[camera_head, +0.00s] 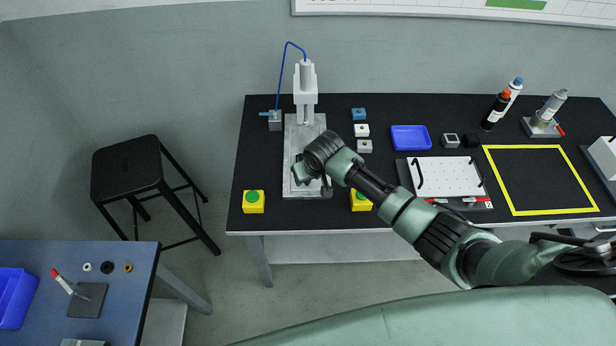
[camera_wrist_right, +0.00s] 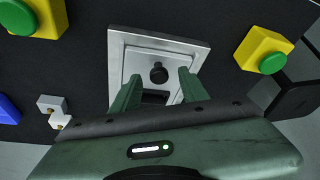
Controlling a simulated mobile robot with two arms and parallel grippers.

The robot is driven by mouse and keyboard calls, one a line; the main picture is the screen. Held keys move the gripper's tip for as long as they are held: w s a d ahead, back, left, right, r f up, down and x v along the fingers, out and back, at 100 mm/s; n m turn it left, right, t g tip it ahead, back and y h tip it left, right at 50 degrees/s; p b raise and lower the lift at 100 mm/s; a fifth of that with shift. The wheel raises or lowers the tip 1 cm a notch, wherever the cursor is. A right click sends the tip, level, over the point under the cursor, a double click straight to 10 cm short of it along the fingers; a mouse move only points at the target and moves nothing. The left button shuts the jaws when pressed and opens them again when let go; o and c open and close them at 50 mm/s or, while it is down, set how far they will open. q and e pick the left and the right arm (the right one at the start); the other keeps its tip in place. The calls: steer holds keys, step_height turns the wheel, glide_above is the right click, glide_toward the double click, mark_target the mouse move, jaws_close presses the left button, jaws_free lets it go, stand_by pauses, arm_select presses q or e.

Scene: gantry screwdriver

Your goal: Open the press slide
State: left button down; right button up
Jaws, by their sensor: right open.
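The press (camera_head: 305,85) stands at the back of the black table, with a white head above a long grey metal base (camera_head: 289,160). In the right wrist view the press slide (camera_wrist_right: 133,65) is a light plate lying on the base, with a round black knob (camera_wrist_right: 158,72) standing on it. My right gripper (camera_wrist_right: 159,78) is open over the front part of the slide. Its two green fingers point towards the knob, one on each side. I cannot tell whether they touch it. In the head view my right arm hides the knob. My left gripper is not in view.
Yellow boxes with green buttons stand left (camera_head: 253,203) and right (camera_head: 361,203) of the press base. Several small blocks (camera_head: 361,130), a blue tray (camera_head: 410,138) and a white perforated board (camera_head: 446,176) lie to the right. A black stool (camera_head: 126,165) stands left of the table.

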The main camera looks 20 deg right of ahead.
steer(key=v, duration=0.7)
steer(key=shift+s, duration=0.1)
